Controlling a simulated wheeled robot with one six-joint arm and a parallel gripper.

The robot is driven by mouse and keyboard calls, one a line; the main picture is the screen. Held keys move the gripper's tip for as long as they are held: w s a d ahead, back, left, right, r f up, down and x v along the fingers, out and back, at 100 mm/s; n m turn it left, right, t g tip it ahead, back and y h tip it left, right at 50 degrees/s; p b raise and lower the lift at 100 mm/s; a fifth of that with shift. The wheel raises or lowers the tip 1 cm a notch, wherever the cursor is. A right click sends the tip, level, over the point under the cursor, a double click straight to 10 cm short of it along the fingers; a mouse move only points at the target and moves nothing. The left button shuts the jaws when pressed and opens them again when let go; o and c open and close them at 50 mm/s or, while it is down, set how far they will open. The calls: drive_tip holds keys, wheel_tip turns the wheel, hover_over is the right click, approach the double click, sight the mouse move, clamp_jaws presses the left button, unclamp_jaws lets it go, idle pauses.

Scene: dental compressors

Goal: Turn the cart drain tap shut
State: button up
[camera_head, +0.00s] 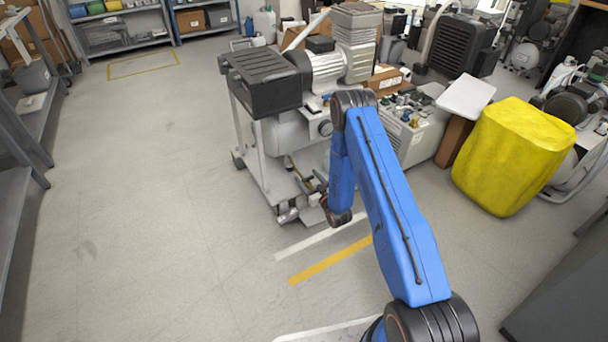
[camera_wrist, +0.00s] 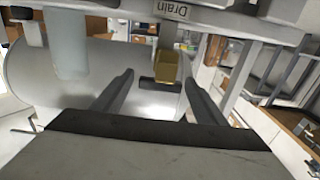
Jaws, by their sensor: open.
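The cart drain tap (camera_wrist: 167,68) shows in the wrist view as a small brass-coloured block under a white rail with an upside-down "Drain" label (camera_wrist: 171,9). My gripper (camera_wrist: 159,77) is open, its two dark fingers reaching forward on either side of the tap in the picture. I see no finger touching it, and how deep it sits between them is hard to tell. In the head view the compressor cart (camera_head: 262,185) stands beyond my blue arm, which reaches down to its low front end. The tap is not clearly made out there.
A silver tank (camera_wrist: 40,85) fills the left of the wrist view, with a pale upright cylinder (camera_wrist: 65,45) before it. In the head view a yellow covered block (camera_head: 515,150) and other machines crowd the right. The floor (camera_head: 140,210) on the left is clear.

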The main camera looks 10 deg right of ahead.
drive_tip(key=shift+x, duration=1.9)
drive_tip(key=c, duration=1.1)
drive_tip(key=shift+o, duration=0.2)
